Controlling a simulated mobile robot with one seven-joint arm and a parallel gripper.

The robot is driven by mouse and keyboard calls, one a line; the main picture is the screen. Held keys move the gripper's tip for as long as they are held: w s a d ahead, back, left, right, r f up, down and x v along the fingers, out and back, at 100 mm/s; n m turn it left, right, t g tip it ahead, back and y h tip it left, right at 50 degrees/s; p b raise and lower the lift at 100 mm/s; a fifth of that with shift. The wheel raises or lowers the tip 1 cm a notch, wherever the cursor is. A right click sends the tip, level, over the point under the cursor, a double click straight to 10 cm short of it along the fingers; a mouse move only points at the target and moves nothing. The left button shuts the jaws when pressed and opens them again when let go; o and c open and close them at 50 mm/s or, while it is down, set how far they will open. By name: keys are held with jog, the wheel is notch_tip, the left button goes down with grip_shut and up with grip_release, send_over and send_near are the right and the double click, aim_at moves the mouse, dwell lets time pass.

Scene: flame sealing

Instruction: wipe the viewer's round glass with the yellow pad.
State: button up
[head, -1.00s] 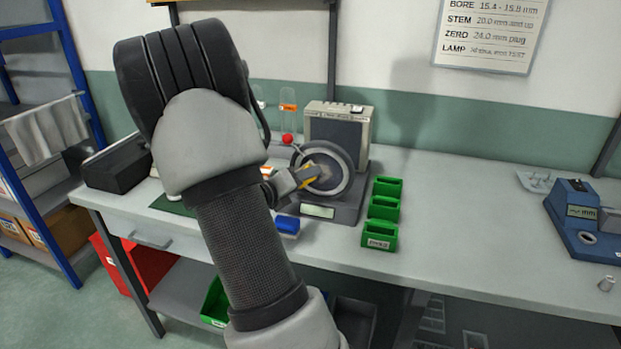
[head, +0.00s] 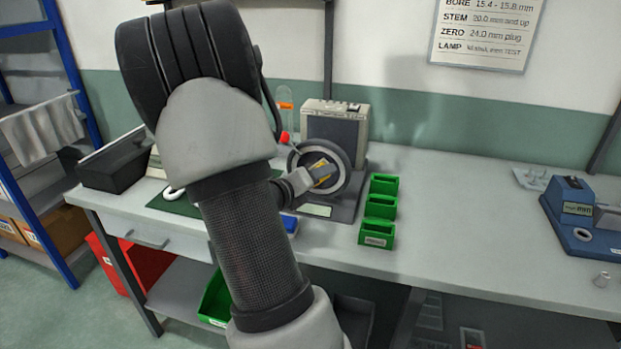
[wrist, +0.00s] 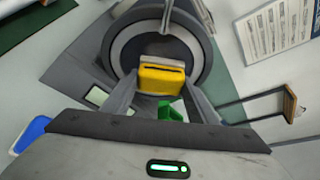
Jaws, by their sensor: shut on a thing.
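The viewer (head: 334,140) stands on the bench, with its round glass (head: 345,172) in a dark ring on the front. My gripper (head: 317,176) is in front of this ring and shut on the yellow pad (head: 321,166). In the wrist view the yellow pad (wrist: 161,79) sits between the two fingers, over the lower middle of the round glass (wrist: 150,46). The pad covers part of the glass. I cannot tell whether the pad touches it.
Several green bins (head: 378,207) stand right of the viewer. A blue gauge (head: 580,215) is at the far right. A black box (head: 113,163) and a green mat (head: 180,203) lie left, partly behind my arm. The bench between bins and gauge is clear.

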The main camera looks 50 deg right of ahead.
jog(key=shift+s+d+b, duration=0.15)
jog(key=shift+s+d, duration=0.2)
jog(key=shift+s, duration=0.35)
jog(key=shift+s+d+b, duration=0.15)
jog(key=shift+s+d, duration=0.15)
jog(key=shift+s, duration=0.35)
jog(key=shift+d, duration=0.15)
jog(key=shift+w+a+r+p, duration=0.1)
jog(key=shift+w+a+p, duration=0.3)
jog(key=shift+w, duration=0.25)
jog(key=shift+w+a+r+p, duration=0.1)
jog(key=shift+w+a+p, duration=0.25)
jog(key=shift+w, duration=0.3)
jog(key=w, duration=0.1)
jog(key=w+a+p, duration=0.2)
jog(key=w, duration=0.1)
jog(key=shift+a+f, duration=0.1)
jog(key=shift+f, duration=0.1)
jog(key=shift+s+a+p, duration=0.25)
jog(key=shift+s+a, duration=0.2)
jog(key=shift+a, duration=0.45)
jog(key=shift+s+a+p, duration=0.25)
jog(key=shift+s+a, duration=0.25)
jog(key=shift+a, duration=0.35)
jog(key=shift+s+a+p, duration=0.25)
jog(key=shift+s+a, duration=0.2)
jog(key=shift+a, duration=0.45)
jog(key=shift+a, duration=0.1)
